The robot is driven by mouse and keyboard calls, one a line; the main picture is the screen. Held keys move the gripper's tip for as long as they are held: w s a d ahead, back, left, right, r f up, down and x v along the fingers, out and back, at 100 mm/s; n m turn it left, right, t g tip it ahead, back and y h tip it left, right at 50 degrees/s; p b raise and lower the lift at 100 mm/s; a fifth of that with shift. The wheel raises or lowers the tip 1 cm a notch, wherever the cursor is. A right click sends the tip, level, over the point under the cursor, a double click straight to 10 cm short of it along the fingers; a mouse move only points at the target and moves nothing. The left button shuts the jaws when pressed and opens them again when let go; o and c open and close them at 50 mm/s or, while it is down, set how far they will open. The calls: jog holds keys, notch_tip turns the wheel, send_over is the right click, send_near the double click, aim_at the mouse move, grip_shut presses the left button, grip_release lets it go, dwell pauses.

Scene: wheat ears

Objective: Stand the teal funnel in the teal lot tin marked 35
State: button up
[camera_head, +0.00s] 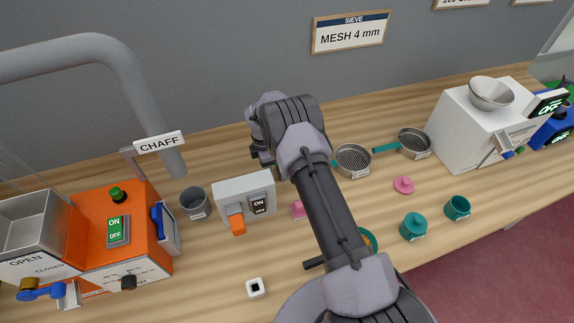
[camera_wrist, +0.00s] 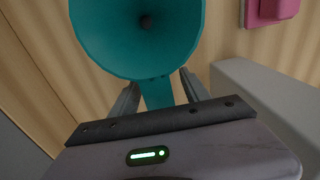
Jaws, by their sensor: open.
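The teal funnel (camera_wrist: 110,42) shows in the wrist view, seen from above into its wide mouth, with a dark hole at the middle. My gripper (camera_wrist: 158,92) is open, with a finger on each side of a teal tab at the funnel's near edge; contact cannot be told. In the head view my gripper (camera_head: 265,160) is beside the white switch box, and my arm hides the funnel. An open teal tin (camera_head: 457,208) and a teal tin with a knobbed top (camera_head: 413,227) stand at right. Their label numbers are too small to read.
The white switch box (camera_head: 245,198) with an orange lever stands close to my gripper, beside a grey cup (camera_head: 195,203). A pink block (camera_head: 298,209) and pink lid (camera_head: 403,184) lie nearby. Two sieves (camera_head: 352,160) are behind. A teal-rimmed dish (camera_head: 370,240) is partly behind my arm.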

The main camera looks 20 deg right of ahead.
grip_shut()
jog(key=shift+r, duration=0.1)
notch_tip(320, 180, up, 10)
jog(key=shift+f, duration=0.1)
